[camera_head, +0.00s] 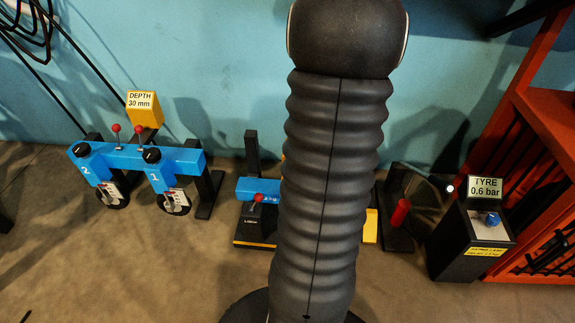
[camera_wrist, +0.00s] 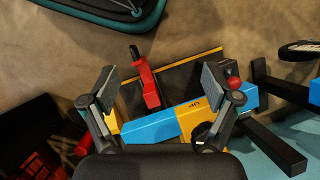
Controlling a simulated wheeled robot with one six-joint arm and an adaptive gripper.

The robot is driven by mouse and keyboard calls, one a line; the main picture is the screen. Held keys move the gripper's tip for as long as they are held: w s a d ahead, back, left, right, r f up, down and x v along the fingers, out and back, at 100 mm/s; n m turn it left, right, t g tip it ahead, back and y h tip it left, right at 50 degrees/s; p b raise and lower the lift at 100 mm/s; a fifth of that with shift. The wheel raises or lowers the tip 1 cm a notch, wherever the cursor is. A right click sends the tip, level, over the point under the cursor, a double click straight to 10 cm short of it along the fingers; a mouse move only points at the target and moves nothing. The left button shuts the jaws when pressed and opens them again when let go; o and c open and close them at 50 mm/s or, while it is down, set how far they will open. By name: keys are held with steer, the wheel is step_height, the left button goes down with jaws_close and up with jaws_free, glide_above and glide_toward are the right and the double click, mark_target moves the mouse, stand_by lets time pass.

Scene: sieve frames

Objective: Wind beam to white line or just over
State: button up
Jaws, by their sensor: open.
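A blue beam (camera_head: 252,186) with a partly hidden label sits on a low black and yellow stand behind my arm in the head view. In the wrist view the blue beam (camera_wrist: 165,129) runs across below my gripper, with a yellow block on it. My arm hides the beam's middle. I cannot make out a white line.
A blue two-station rack (camera_head: 138,156) with red-knobbed levers and a yellow DEPTH sign (camera_head: 145,108) stand at left. A black TYRE box (camera_head: 470,245) with a blue knob and an orange shelf (camera_head: 550,110) stand at right. Floor in front is clear.

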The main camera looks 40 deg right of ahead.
steer(key=s+d+f+n+t+h+p, duration=0.1)
steer(key=s+d+f+n+h, duration=0.15)
steer(key=s+d+f, duration=0.4)
steer(key=s+d+f+n+h, duration=0.1)
steer(key=s+d+f+h, duration=0.2)
steer(key=d+f, duration=0.6)
steer(key=s+d+f+n+t+h+p, duration=0.1)
steer(key=s+d+f+n+h, duration=0.3)
steer(key=d, duration=0.7)
steer(key=w+a+n+t+y, duration=0.3)
steer(key=w+n+t, duration=0.1)
steer(key=w+t, duration=0.5)
steer(key=w+a+r+n+t+y, duration=0.4)
steer(key=a+r+n+t+y, duration=0.3)
steer(key=a+r, duration=0.45)
steer(key=shift+m+y, duration=0.35)
steer(key=shift+m, duration=0.2)
steer(key=x, duration=0.4)
steer(key=r+x, duration=0.1)
steer(key=x, duration=0.3)
steer(key=d+x, duration=0.1)
steer(key=x, duration=0.4)
steer(key=shift+w+r, duration=0.25)
